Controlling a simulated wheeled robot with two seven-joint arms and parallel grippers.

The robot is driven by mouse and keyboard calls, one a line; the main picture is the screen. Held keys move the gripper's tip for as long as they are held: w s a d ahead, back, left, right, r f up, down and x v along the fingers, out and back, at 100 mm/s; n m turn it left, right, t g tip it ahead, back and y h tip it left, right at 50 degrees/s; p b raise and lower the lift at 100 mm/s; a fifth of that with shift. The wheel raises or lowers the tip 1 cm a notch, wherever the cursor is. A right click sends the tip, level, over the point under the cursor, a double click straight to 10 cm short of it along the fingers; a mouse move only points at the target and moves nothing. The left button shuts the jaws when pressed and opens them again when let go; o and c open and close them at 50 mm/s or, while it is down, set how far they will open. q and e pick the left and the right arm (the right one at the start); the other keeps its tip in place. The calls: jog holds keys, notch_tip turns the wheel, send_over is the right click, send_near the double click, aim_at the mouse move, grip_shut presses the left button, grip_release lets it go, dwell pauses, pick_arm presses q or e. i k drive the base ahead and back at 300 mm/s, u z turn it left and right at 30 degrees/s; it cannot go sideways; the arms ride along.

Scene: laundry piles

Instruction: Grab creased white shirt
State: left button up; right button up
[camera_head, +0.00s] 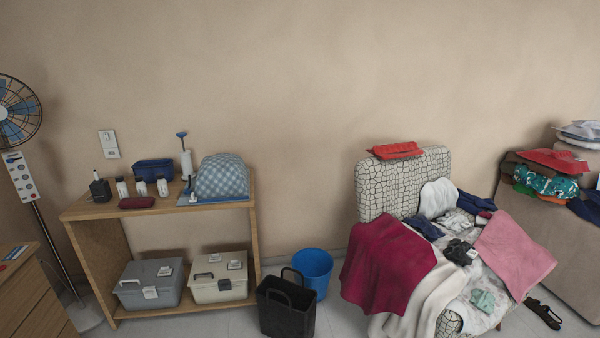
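Several white cloth pieces show, and I cannot tell which one is the creased white shirt. A rounded white cloth (438,197) leans against the chair's backrest. A long white cloth (428,298) hangs over the chair's front left, partly under a dark red cloth (388,268). A crumpled whitish patterned piece (457,221) lies on the seat among dark blue clothes (424,228). Folded whitish cloth (581,132) lies on top of the pile at the far right. Neither of my grippers is in view.
The patterned chair (385,187) stands against the wall, with a pink cloth (514,248) over its right side. A blue bucket (313,270) and black basket (286,309) stand left of it. A wooden shelf (160,207) holds toolboxes. A dark sandal (543,313) lies on the floor.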

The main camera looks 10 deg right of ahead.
aim_at(456, 222)
jog(key=i, duration=0.1)
jog(key=z, duration=2.75)
jog(key=i, duration=3.25)
jog(key=u, duration=1.9)
